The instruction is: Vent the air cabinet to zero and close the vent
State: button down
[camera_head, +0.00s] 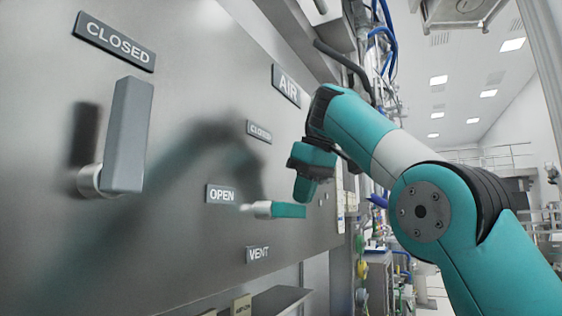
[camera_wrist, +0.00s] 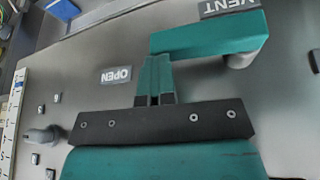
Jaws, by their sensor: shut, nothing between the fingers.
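The teal vent lever (camera_head: 285,210) lies about horizontal on the grey panel, pointing right from its pivot in the head view. In the wrist view the lever (camera_wrist: 205,36) reaches from its pivot toward an OPEN label (camera_wrist: 116,75). A VENT label (camera_head: 258,254) sits below it and a small CLOSED label (camera_head: 259,132) above. My gripper (camera_wrist: 155,60) is shut and empty, its fingertips by the lever's free end; I cannot tell if they touch. In the head view my gripper (camera_head: 308,190) is just above the lever end.
A large grey lever (camera_head: 128,135) stands upright below a big CLOSED label (camera_head: 115,40) on the left. Another OPEN label (camera_head: 221,194) is on the panel. An AIR label (camera_head: 286,85) is higher up. A grey knob (camera_wrist: 42,135) shows in the wrist view. Cables and fittings crowd beyond the panel's edge.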

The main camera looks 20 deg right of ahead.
jog(key=shift+w+f+g, duration=0.15)
jog(key=shift+f+g, duration=0.15)
jog(key=shift+f, duration=0.1)
notch_tip(320, 180, up, 5)
jog(key=p, duration=0.5)
jog(key=shift+r, duration=0.2)
jog(key=w+d+r+p, duration=0.2)
jog(key=d+p, duration=0.3)
jog(key=d, duration=0.3)
jog(key=shift+d+r, duration=0.4)
jog(key=shift+r, duration=0.45)
